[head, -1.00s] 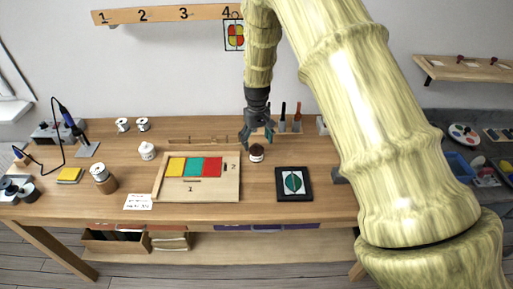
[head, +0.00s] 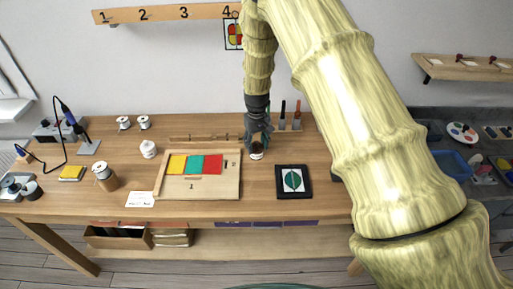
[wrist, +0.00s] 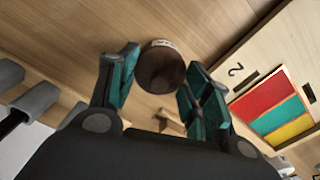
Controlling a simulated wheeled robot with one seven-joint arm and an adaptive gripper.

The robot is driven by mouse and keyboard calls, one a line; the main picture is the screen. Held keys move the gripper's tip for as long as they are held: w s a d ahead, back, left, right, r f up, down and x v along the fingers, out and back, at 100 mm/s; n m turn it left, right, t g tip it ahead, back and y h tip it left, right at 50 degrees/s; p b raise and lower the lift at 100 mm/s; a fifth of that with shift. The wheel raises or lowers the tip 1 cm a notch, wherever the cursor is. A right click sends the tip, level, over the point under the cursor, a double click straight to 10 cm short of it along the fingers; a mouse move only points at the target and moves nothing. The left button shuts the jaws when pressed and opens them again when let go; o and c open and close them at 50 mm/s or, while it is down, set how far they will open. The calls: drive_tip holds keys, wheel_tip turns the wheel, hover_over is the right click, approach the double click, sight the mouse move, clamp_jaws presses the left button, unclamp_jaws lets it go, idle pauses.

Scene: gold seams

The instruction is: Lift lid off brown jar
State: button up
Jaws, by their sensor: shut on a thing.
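The brown jar (head: 257,156) stands on the wooden bench, right of the numbered board, with its pale label showing under my fingers. In the wrist view its round dark brown lid (wrist: 161,72) sits between the two teal-padded fingers, and a bit of the pale label shows behind it. My gripper (head: 257,148) points down over the jar and is shut on the lid; it also shows in the wrist view (wrist: 162,64). The fingers hide much of the jar in the head view. I cannot tell whether there is a gap between lid and jar.
The board (head: 212,190) with yellow, teal and red panels lies left of the jar. A black-framed leaf picture (head: 293,181) lies to the right. A white jar (head: 148,149) stands further left. Upright tools (head: 297,115) stand behind on the right.

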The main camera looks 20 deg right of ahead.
sight(257, 144)
drive_tip(key=shift+r, duration=0.15)
drive_tip(key=shift+r+b, duration=0.75)
drive_tip(key=shift+r, duration=0.15)
drive_tip(key=shift+s+r+b, duration=0.4)
drive_tip(key=shift+r+b, duration=0.15)
drive_tip(key=shift+r, duration=0.1)
drive_tip(key=s+r+b, duration=0.2)
drive_tip(key=s+b, duration=0.1)
drive_tip(key=s, duration=1.2)
drive_tip(key=shift+d+r, duration=0.3)
drive_tip(key=shift+r, duration=0.05)
drive_tip(key=shift+s, duration=0.15)
